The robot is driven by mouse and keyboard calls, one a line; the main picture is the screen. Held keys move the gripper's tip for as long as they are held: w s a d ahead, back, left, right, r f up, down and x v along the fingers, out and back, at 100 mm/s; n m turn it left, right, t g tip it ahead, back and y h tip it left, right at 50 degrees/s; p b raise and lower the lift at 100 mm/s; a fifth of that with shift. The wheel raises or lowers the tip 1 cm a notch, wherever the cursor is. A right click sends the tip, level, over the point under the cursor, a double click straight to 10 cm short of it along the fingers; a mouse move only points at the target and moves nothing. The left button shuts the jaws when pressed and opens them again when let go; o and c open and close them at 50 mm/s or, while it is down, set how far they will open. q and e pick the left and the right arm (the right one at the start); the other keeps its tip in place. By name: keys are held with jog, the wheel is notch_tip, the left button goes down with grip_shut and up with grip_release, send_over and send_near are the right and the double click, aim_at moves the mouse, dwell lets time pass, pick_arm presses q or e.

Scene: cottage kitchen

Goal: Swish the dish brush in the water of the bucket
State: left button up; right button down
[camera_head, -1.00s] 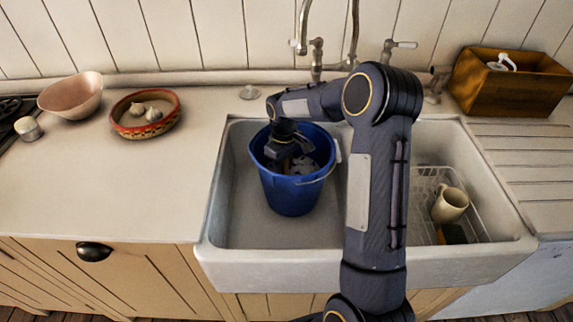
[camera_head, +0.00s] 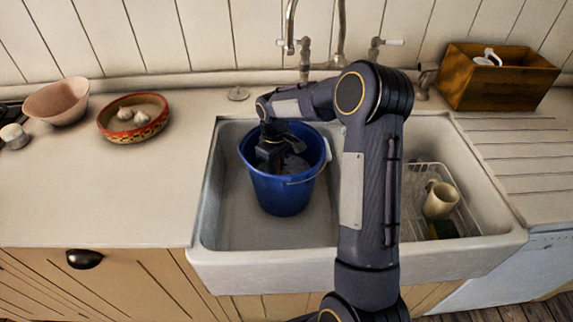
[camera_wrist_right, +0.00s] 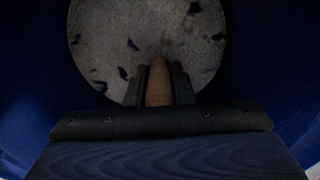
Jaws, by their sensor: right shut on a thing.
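The blue bucket (camera_head: 283,192) stands upright in the left part of the white sink. My right gripper (camera_head: 272,152) reaches down inside its rim. In the right wrist view my right gripper (camera_wrist_right: 159,85) is shut on the wooden handle of the dish brush (camera_wrist_right: 159,88). The brush's head is hidden. Water (camera_wrist_right: 110,35) shows as a grey, mottled round patch with dark flecks inside the dark blue walls. How deep the brush sits in it I cannot tell. My left gripper is not in view.
The sink (camera_head: 225,215) also holds a wire rack (camera_head: 463,212) with a cream mug (camera_head: 440,199). The tap (camera_head: 340,30) rises behind the bucket. A wooden box (camera_head: 497,80) stands right; a patterned bowl (camera_head: 133,130) and pink bowl (camera_head: 57,103) stand left.

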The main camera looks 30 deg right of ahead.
jog(key=shift+w+a, duration=0.35)
jog(key=shift+a, duration=0.2)
jog(key=s+d, duration=0.4)
jog(key=d, duration=0.2)
jog(key=w+a, duration=0.1)
jog(key=a, duration=0.1)
jog(key=w+a, duration=0.1)
jog(key=a, duration=0.1)
jog(key=w+a, duration=0.2)
jog(key=s+d, duration=0.1)
jog(key=d, duration=0.2)
jog(key=shift+s, duration=0.4)
notch_tip(320, 180, up, 27)
jog(key=p, duration=1.7)
